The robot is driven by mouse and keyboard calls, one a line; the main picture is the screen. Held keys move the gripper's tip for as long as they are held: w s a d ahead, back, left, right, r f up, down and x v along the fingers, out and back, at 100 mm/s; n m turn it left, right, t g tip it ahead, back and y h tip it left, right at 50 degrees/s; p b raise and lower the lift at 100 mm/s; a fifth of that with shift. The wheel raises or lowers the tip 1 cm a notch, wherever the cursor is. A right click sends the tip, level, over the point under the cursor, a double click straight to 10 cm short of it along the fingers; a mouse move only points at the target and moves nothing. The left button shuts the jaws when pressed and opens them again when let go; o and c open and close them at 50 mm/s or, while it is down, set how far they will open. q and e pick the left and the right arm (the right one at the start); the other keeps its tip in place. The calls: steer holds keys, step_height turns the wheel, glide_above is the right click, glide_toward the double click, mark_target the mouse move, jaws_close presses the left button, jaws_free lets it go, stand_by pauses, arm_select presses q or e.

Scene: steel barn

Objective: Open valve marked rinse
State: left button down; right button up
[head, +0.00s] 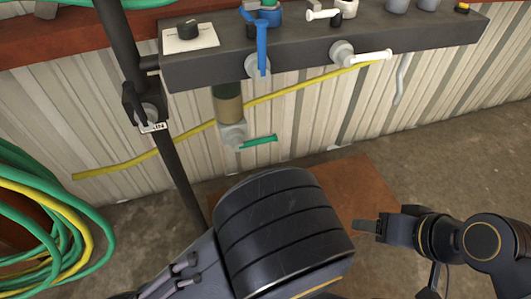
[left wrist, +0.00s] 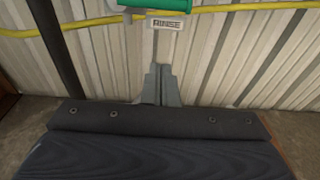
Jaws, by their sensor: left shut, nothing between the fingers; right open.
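A valve with a green lever (head: 258,141) hangs below the dark bench on a short pipe in the head view; its lever points right. In the left wrist view a green handle (left wrist: 165,3) is cut off by the top edge, with a plate reading RINSE (left wrist: 166,23) just below it. My left gripper (left wrist: 160,72) is shut and empty, below the plate and apart from it. In the head view it is hidden behind my left arm. My right gripper (head: 366,226) is open and empty at the lower right, away from the valve.
The dark bench (head: 210,72) carries a blue lever (head: 262,45) and a white-levered valve (head: 345,53). A black upright pipe (head: 170,165) with a small black valve stands left. A yellow hose (head: 290,91) runs along the corrugated wall. Coiled green hoses (head: 70,225) lie left.

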mark_target(255, 140)
arm_select(q)
steer(key=shift+w, duration=0.1)
steer(key=b+x, duration=0.3)
steer(key=x, duration=0.7)
steer(key=shift+s+r, duration=0.25)
steer(key=shift+r, duration=0.75)
steer(key=shift+s+r, duration=0.2)
steer(key=shift+r, duration=0.8)
steer(key=shift+d, duration=0.1)
